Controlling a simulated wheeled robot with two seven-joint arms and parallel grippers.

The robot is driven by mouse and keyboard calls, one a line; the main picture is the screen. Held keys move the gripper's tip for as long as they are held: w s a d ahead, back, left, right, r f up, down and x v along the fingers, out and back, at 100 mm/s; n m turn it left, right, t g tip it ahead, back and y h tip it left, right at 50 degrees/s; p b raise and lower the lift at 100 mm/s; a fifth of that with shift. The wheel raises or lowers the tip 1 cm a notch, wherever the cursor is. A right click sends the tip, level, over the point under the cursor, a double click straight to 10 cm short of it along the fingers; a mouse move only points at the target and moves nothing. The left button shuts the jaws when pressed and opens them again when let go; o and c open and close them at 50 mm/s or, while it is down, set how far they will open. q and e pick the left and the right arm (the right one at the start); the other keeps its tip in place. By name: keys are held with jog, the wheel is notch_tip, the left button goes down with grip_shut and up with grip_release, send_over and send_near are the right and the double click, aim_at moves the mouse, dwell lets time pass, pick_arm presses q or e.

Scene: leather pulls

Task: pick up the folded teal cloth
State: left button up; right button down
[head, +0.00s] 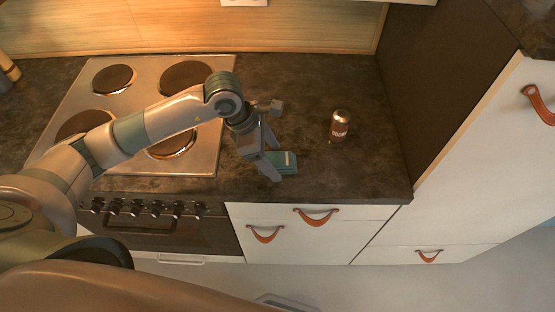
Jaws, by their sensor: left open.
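The folded teal cloth (288,160) lies on the dark countertop near its front edge, to the right of the stovetop. My left gripper (275,160) is over the cloth's left part, with its fingers pointing down and hiding that side. It is open. One finger shows in front of the cloth; whether the fingers touch it I cannot tell. My right gripper is not in view.
A brown and silver can (339,125) stands upright on the counter to the right of the cloth. The stovetop (215,80) lies left. A tall cabinet wall (425,90) bounds the counter at right. Drawers with leather pulls (316,218) are below.

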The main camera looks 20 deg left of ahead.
aim_at(281, 158)
pick_arm(q)
jog(key=c, duration=1.1)
jog(key=shift+c, duration=0.2)
jog(key=shift+r, duration=0.15)
jog(key=shift+r+b, duration=0.25)
jog(key=shift+b, duration=0.05)
notch_tip(281, 158, up, 3)
jog(key=shift+w+b, duration=0.1)
jog(key=shift+b, duration=0.75)
jog(key=s+d+r+b, duration=0.3)
jog(key=s+d+r, duration=0.4)
jog(key=s, duration=0.2)
jog(key=shift+s+d, duration=0.15)
jog(key=shift+s, duration=0.05)
